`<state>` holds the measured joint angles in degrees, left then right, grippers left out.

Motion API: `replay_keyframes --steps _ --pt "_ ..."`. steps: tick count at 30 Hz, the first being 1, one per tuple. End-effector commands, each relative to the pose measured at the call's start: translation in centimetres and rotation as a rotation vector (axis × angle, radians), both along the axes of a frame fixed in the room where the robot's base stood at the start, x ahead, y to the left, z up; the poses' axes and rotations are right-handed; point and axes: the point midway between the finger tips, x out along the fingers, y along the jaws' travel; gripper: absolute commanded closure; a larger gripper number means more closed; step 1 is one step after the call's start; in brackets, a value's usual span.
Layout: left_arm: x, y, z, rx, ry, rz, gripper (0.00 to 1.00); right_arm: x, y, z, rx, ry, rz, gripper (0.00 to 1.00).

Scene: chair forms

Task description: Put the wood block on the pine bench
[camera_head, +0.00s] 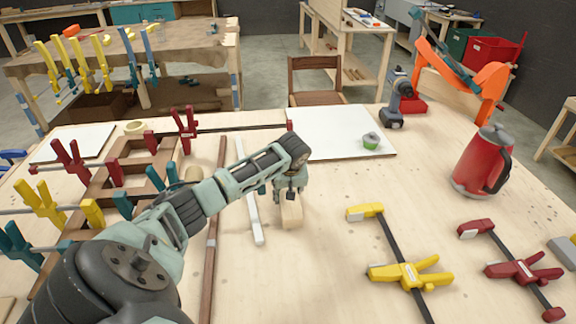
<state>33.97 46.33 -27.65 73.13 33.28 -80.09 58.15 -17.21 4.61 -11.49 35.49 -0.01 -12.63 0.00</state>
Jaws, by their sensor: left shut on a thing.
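The wood block (291,214) is a small pale block near the middle of the near bench. My left gripper (290,193) points down from above and is shut on its upper part. The block is upright, and I cannot tell whether its base touches the surface. The near bench, with a pale pine-like top (330,260), fills the foreground. My right gripper is not in view.
A white strip (249,205) and a brown wood bar (214,230) lie left of the block. Yellow (410,275) and red (520,268) clamps lie at right. A red kettle (480,160), a drill (397,100) and a white board (335,140) stand or lie farther back.

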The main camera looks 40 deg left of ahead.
Motion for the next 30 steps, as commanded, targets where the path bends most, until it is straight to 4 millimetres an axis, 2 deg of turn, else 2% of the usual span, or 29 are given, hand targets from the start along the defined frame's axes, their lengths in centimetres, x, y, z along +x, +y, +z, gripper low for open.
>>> replay_keyframes --steps 1,7,19,23,30 --pt "0.0 0.0 -0.2 0.000 0.001 0.000 0.51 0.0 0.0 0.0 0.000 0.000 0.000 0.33" --pt "0.0 0.0 -0.1 0.000 0.001 0.000 0.34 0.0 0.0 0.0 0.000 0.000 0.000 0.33" --pt "0.0 -0.1 0.4 0.000 0.000 -0.001 0.33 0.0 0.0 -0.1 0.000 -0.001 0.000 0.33" --pt "-0.4 -0.5 1.9 0.000 -0.001 -0.001 0.33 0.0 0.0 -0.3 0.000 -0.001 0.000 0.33" --pt "-1.6 -2.2 6.7 0.000 -0.004 -0.002 0.33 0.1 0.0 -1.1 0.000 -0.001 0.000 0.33"
